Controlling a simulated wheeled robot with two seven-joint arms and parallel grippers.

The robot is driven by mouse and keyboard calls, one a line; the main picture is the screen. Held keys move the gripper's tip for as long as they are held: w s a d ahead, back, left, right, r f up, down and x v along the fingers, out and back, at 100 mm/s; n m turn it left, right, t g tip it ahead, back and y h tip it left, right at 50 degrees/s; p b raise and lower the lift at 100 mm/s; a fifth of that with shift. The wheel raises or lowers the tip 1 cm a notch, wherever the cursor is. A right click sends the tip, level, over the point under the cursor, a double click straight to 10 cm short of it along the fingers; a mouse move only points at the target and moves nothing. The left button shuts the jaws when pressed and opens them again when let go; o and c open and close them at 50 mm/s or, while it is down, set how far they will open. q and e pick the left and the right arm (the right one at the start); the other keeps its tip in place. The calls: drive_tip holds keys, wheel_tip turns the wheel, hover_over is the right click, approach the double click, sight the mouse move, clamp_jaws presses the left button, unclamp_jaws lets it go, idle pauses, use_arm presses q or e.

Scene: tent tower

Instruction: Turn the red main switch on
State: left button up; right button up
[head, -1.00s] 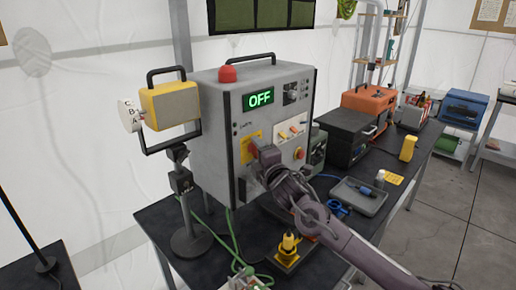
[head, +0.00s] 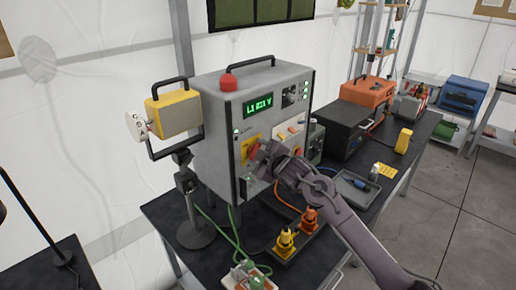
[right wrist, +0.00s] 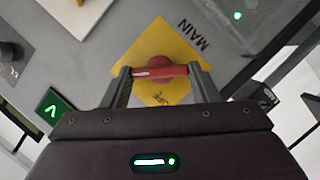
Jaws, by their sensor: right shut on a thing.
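The grey power cabinet (head: 215,130) stands on the black table, and its green display (head: 258,104) shows characters starting with "L1". The red main switch (head: 253,150) sits on a yellow plate (head: 246,143) on the cabinet front, partly hidden by my gripper. In the right wrist view the switch's red handle (right wrist: 160,72) lies across the picture, beside the word MAIN. My right gripper (head: 262,157) is shut on this handle, with one finger at each end of it. Green lamps (head: 305,86) are lit on the cabinet. My left gripper is not in view.
A yellow lamp-like unit (head: 175,112) on a stand is left of the cabinet. Yellow (head: 285,243) and orange (head: 309,218) plugs stand in front. A black case (head: 345,128), an orange case (head: 367,91) and a grey tray (head: 354,188) are to the right.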

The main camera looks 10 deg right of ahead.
drive_tip(key=shift+f+m, duration=0.1)
drive_tip(key=shift+m, duration=0.2)
idle(0.4)
drive_tip(key=o, duration=1)
drive_tip(key=b+v, duration=0.2)
drive_tip(key=v, duration=0.5)
drive_tip(key=shift+s+d+r, duration=0.25)
drive_tip(key=shift+s, duration=0.05)
